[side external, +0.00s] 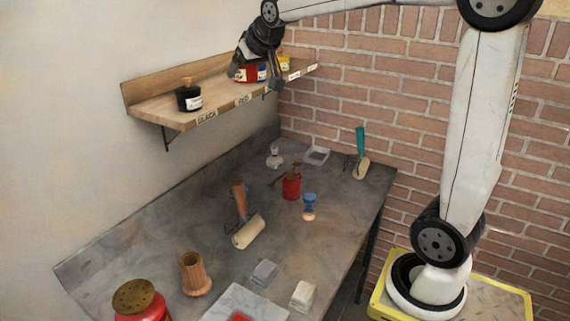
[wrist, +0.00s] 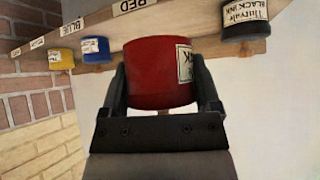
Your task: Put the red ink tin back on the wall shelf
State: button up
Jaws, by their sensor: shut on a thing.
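The red ink tin (wrist: 158,75) has a pale label and sits between the two fingers of my gripper (wrist: 165,90) in the wrist view. My gripper is shut on it. In the side view the red tin (side external: 245,75) is at the wooden wall shelf (side external: 160,107), partly hidden by my gripper (side external: 258,72). It is close to the RED label (side external: 243,98) on the shelf's front edge. I cannot tell whether its base touches the shelf.
A black ink tin (side external: 188,97) stands left on the shelf; a blue tin (wrist: 96,50) and a yellow tin (side external: 284,63) stand on the other side. Below, the grey bench (side external: 150,254) holds a roller (side external: 248,232), a red pot (side external: 291,187) and a wooden cup (side external: 194,272).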

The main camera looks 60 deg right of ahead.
notch_tip(320, 180, up, 7)
jog(key=s+d+m, duration=0.1)
jog(key=s, duration=0.2)
jog(key=shift+d+r, duration=0.2)
jog(key=shift+d, duration=0.1)
jog(key=shift+w, duration=0.1)
jog(key=x, duration=0.5)
jog(key=w+r+x, duration=0.1)
jog(key=x, duration=0.3)
jog(key=w+r+x, duration=0.1)
jog(key=x, duration=0.4)
jog(key=shift+w+f, duration=0.25)
jog(key=shift+w+d+f, duration=0.1)
jog(key=shift+w+f, duration=0.25)
jog(key=shift+w+f, duration=0.1)
jog(key=shift+w+d+f, duration=0.1)
jog(key=shift+w+f, duration=0.05)
jog(key=shift+f, duration=0.15)
jog(key=shift+w+f, duration=0.15)
jog(key=shift+f, duration=1.45)
